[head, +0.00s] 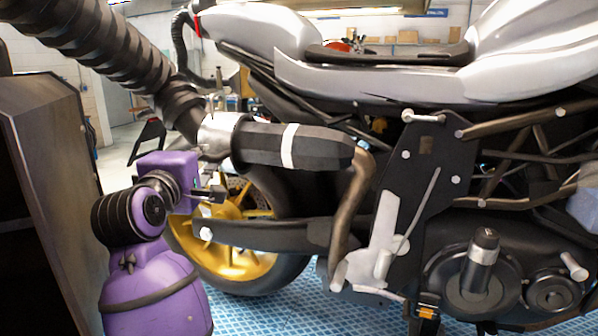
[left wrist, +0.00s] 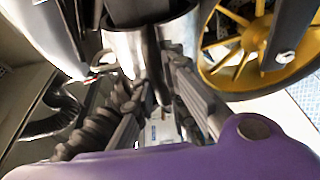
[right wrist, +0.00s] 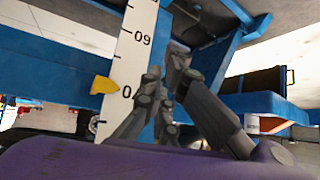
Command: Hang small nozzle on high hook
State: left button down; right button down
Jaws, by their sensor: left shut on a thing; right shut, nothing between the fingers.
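A metal nozzle (head: 218,134) on the end of a thick ribbed black hose (head: 110,48) sits at the tip of the motorcycle's black exhaust silencer (head: 290,147). Whether it is around the tip or just against it, I cannot tell. My left gripper (head: 209,193) is just below the nozzle. In the left wrist view, its fingers (left wrist: 158,88) are shut on a dark, narrow part below the shiny nozzle (left wrist: 124,48). My right gripper (right wrist: 166,72) is shut and empty, and shows only in the right wrist view. I cannot make out a high hook.
The motorcycle, with its yellow rear wheel (head: 238,240), fills the middle and right. A dark cabinet (head: 50,150) stands at the left. A thinner black hose (head: 183,45) hangs behind. My right gripper is near a white scale (right wrist: 132,45) with a yellow pointer (right wrist: 104,85) and blue frame (right wrist: 50,65).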

pick_arm(q)
jog(key=shift+w+a+r, duration=0.15)
jog(key=shift+w+a, duration=0.1)
jog(key=shift+a, duration=0.4)
jog(key=shift+w+a+r, duration=0.1)
jog(key=shift+w+a, duration=0.2)
jog(key=shift+a, duration=0.5)
jog(key=shift+w+a+f, duration=0.1)
jog(key=shift+w+a, duration=0.15)
jog(key=shift+a, duration=0.55)
jog(key=shift+w+a+r, duration=0.1)
jog(key=shift+w+a, duration=0.2)
jog(key=shift+a, duration=0.5)
jog(key=shift+w+a, duration=0.1)
jog(key=shift+a, duration=0.25)
jog(key=s+a+r, duration=0.3)
jog(key=s, duration=0.6)
jog(key=shift+s+a, duration=0.2)
jog(key=shift+a, duration=0.05)
dwell(1.3)
